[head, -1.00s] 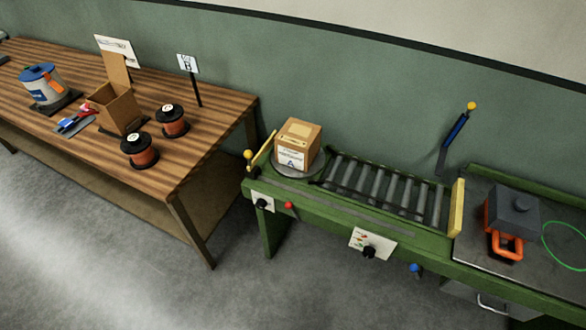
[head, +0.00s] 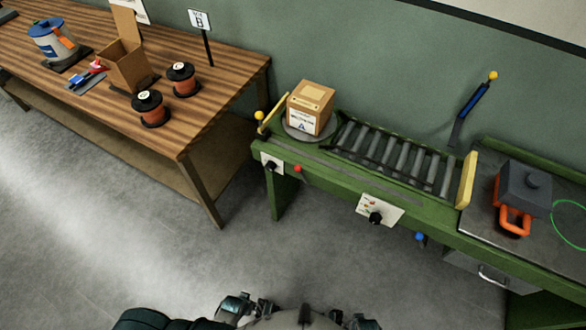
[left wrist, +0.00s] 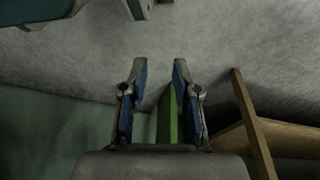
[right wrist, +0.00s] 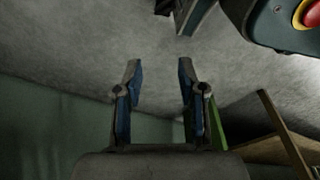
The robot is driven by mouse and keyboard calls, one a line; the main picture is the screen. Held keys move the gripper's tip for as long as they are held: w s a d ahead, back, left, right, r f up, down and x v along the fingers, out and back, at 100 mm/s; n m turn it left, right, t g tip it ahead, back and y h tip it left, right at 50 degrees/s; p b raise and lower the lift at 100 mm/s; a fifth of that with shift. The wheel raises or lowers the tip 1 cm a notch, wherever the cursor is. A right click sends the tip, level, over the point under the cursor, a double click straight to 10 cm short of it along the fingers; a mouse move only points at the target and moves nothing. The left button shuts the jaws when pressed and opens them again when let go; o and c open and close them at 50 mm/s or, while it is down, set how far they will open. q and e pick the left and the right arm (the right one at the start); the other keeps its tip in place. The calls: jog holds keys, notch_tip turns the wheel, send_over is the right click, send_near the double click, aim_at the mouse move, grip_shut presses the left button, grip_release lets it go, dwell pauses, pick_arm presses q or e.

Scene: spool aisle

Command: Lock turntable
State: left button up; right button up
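The round grey turntable (head: 294,130) sits at the left end of the green conveyor. A cardboard box (head: 310,107) with a label marked A stands on it and hides much of its top. A black knob on a white plate (head: 271,165) and a small red knob (head: 297,169) are on the bench front below the turntable. My left gripper (left wrist: 160,75) is open and empty in the left wrist view, with floor beyond its fingers. My right gripper (right wrist: 157,72) is open and empty in the right wrist view. Both are apart from the turntable.
Rollers (head: 390,155) lead right to a yellow gate (head: 466,180) and a grey-and-orange tool (head: 522,195). A second black knob (head: 375,217) and a blue knob (head: 420,237) are on the front. A wooden table (head: 205,110) with spools stands left. Floor (head: 150,240) in front is clear.

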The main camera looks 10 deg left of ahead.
pick_arm(q)
jog(key=w+d+r+n+t, duration=0.1)
jog(key=w, duration=0.2)
jog(key=w+d+r+n+h+b, duration=0.1)
jog(key=w, duration=0.2)
jog(key=w+d+r+n+t+h, duration=0.1)
jog(key=w, duration=0.3)
jog(key=shift+d+r+n+t+b, duration=0.1)
jog(key=shift+n+t+b, duration=0.2)
jog(key=shift+n+b, duration=0.1)
grip_shut()
jog(key=w+d+r+n+t+h+b, duration=0.25)
jog(key=w+r+n+t, duration=0.2)
jog(key=w+r, duration=0.55)
jog(key=w+a+r+n+t+h+b, duration=0.2)
jog(key=w+a+r+n+t, duration=0.1)
jog(key=w+r+n+t, duration=0.4)
jog(key=w+r+n, duration=0.3)
jog(key=w+r, duration=0.4)
jog(key=r, duration=0.3)
jog(key=shift+w+a+r, duration=0.15)
jog(key=shift+a+r, duration=0.1)
jog(key=shift+a, duration=0.05)
pick_arm(e)
jog(key=w+r, duration=0.3)
jog(key=r, duration=1.6)
jog(key=shift+t, duration=0.4)
